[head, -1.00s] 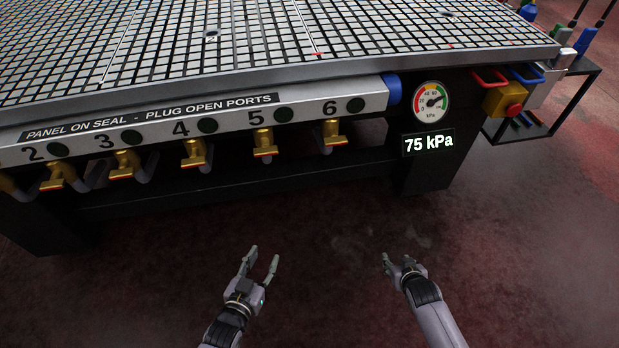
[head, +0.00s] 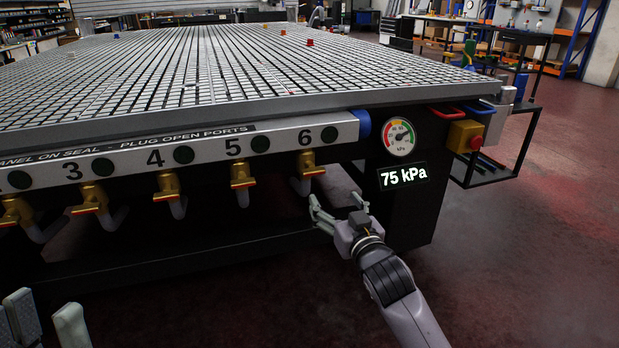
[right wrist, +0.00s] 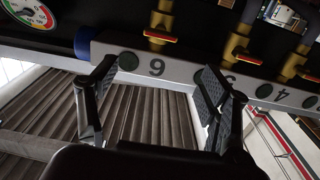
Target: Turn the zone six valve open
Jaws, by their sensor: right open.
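The zone six valve (head: 307,172) is a brass valve under the number 6 on the table's front rail. In the right wrist view, which is upside down, the valve (right wrist: 160,22) shows at the top with its red handle (right wrist: 159,37) lying across the brass body. My right gripper (head: 335,204) is open and empty, just below and to the right of the valve and apart from it. In the wrist view its fingers (right wrist: 158,78) are spread wide with nothing between them. My left gripper (head: 46,312) shows partly at the lower left corner, fingers apart and empty.
Similar brass valves (head: 243,178) hang in a row to the left. A dial gauge (head: 399,138) and a 75 kPa display (head: 403,176) are on the table's right leg. A dark lower beam (head: 180,255) runs beneath the valves.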

